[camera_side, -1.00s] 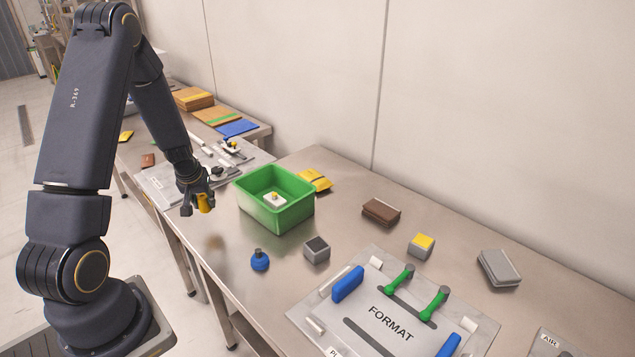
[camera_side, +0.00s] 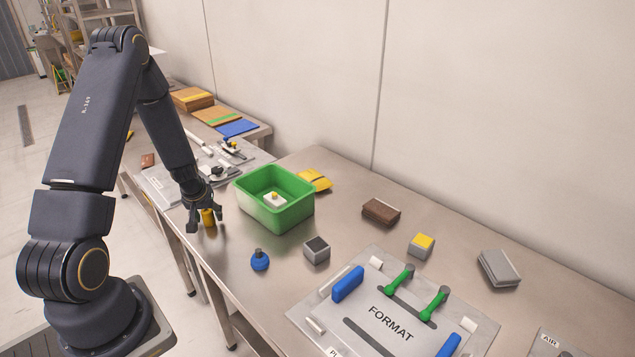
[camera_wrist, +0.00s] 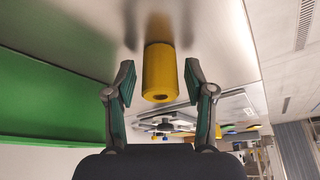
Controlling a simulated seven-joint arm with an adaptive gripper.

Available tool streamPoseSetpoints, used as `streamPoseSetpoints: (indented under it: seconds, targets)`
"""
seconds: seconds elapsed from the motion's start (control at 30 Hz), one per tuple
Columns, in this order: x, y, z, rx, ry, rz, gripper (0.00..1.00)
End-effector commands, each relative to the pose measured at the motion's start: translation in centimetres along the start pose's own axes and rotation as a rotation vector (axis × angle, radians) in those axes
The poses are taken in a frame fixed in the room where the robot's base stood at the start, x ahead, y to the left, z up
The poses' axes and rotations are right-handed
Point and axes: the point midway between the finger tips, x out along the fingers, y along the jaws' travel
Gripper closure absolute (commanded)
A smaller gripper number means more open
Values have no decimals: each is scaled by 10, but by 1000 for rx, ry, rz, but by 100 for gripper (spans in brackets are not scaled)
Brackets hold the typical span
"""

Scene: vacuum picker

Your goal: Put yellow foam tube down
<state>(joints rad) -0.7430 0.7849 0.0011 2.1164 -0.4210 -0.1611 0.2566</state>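The yellow foam tube (camera_side: 208,217) stands upright on the steel table near its left edge, left of the green bin. In the wrist view the tube (camera_wrist: 160,72) lies between the two fingers of my gripper (camera_wrist: 162,88), with a clear gap on both sides. The tube's far end meets its reflection on the table surface.
The green bin (camera_side: 303,206) stands just right of my gripper, with a white and yellow piece inside. A blue knob piece (camera_side: 260,260) and a grey block (camera_side: 316,250) sit in front of it. The table's left edge is close by.

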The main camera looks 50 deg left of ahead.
Motion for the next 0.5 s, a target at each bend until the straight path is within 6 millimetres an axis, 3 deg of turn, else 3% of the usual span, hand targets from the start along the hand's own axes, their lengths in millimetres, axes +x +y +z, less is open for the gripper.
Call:
streamPoseSetpoints:
  seconds: [0.33, 0.5]
  targets:
    - [-3, 0, -1, 0, 1, 0, 42]
    - [-26, 1, -2, 2, 4, 0, 42]
